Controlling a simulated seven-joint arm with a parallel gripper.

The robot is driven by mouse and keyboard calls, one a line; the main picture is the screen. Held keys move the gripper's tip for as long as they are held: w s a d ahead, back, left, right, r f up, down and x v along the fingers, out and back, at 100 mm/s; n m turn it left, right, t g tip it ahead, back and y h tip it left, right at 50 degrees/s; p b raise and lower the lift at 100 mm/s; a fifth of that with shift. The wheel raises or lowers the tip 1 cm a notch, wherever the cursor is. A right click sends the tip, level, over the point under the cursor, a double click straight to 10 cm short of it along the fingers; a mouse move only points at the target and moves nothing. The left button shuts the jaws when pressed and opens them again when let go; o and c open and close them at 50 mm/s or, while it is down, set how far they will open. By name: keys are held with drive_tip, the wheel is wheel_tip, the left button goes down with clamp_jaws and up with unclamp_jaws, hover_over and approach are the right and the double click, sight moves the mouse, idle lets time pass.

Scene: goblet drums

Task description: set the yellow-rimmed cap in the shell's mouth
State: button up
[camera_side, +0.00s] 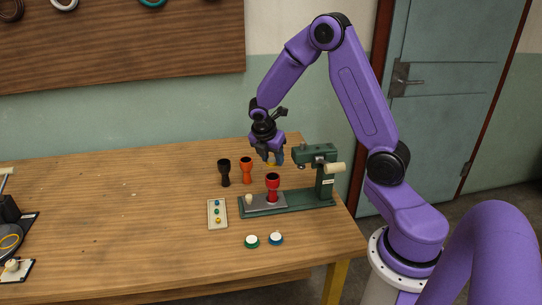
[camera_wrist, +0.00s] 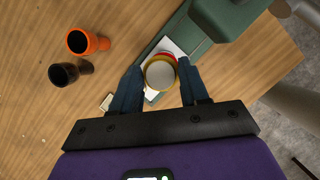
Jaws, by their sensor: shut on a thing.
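My gripper (camera_side: 270,160) is shut on the yellow-rimmed cap (camera_wrist: 159,74), which has a pale round top and sits between the two dark blue fingers in the wrist view. In the side view only a bit of yellow (camera_side: 271,164) shows below the fingertips. The red goblet-shaped shell (camera_side: 273,182) stands upright on the green press's base, below the gripper, with a small gap under the cap. In the wrist view the cap covers most of the shell's mouth; a red edge of the shell (camera_wrist: 166,54) shows past its far side.
The green press (camera_side: 325,175) with a pale handle rises close on the right. A black shell (camera_side: 224,172) and an orange shell (camera_side: 246,168) stand to the left. A green-rimmed cap (camera_side: 251,241), a blue-rimmed cap (camera_side: 276,239) and a small tray (camera_side: 211,221) lie in front.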

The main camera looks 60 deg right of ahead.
drive_tip(key=shift+f, duration=2.1)
drive_tip(key=shift+f, duration=0.25)
drive_tip(key=o, duration=1.5)
drive_tip(key=shift+c, duration=0.2)
drive_tip(key=shift+r, duration=3)
